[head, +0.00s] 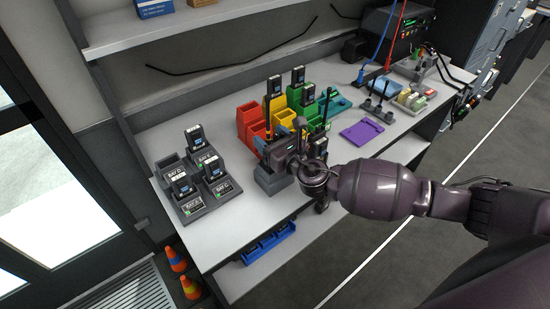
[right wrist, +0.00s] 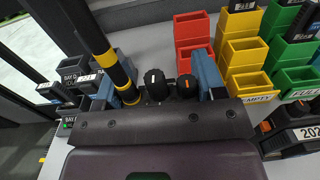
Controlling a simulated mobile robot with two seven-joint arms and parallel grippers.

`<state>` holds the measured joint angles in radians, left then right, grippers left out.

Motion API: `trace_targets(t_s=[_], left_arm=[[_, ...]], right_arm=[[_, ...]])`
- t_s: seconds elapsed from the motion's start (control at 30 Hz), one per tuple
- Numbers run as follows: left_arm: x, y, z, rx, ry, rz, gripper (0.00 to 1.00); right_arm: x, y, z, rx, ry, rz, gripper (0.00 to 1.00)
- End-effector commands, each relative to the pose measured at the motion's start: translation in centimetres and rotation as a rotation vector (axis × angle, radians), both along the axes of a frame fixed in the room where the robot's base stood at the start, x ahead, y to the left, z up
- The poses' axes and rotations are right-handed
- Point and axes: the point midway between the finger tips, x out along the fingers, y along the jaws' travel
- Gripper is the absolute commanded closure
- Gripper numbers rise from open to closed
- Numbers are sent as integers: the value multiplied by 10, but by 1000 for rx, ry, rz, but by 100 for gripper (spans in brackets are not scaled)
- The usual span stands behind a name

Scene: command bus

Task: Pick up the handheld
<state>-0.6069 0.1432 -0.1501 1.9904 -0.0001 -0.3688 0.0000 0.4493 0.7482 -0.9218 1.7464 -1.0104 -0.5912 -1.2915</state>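A dark handheld with black knobs (right wrist: 172,88) and a yellow-banded antenna (right wrist: 122,75) shows in the right wrist view. In the head view its antenna (head: 268,112) rises beside my right gripper (head: 285,145), above a grey holder (head: 270,182) near the table's front edge. The gripper's blue fingers stand on either side of the handheld. Its body is mostly hidden by the gripper, so I cannot tell whether the fingers press on it. My left gripper is not in view.
A grey rack (head: 195,205) with labelled bays and several handhelds stands at the left. Red (head: 250,122), yellow (head: 282,120) and green bins stand behind the gripper. A purple mat (head: 362,132) lies to the right. A blue tray (head: 268,244) is on the shelf below.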

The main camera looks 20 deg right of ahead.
Motion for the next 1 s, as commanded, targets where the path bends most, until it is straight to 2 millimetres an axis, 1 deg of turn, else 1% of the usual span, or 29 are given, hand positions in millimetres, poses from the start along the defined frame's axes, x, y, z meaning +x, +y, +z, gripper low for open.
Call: trace_targets(t_s=[0.03,0.23,0.47,0.57,0.67,0.77,0.97,1.0], left_arm=[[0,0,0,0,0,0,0],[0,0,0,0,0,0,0],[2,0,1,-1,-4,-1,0],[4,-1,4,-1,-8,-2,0],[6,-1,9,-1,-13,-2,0],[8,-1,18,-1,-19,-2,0],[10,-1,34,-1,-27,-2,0],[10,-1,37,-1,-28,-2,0]], right_arm=[[0,0,0,0,0,0,51],[0,0,0,0,0,-1,81],[0,0,2,1,-2,-1,82],[1,0,6,0,-3,-1,82],[1,-1,18,2,-5,-1,82],[0,0,37,2,-6,0,82],[1,0,87,1,-7,1,82],[0,0,98,-1,-8,2,82]])
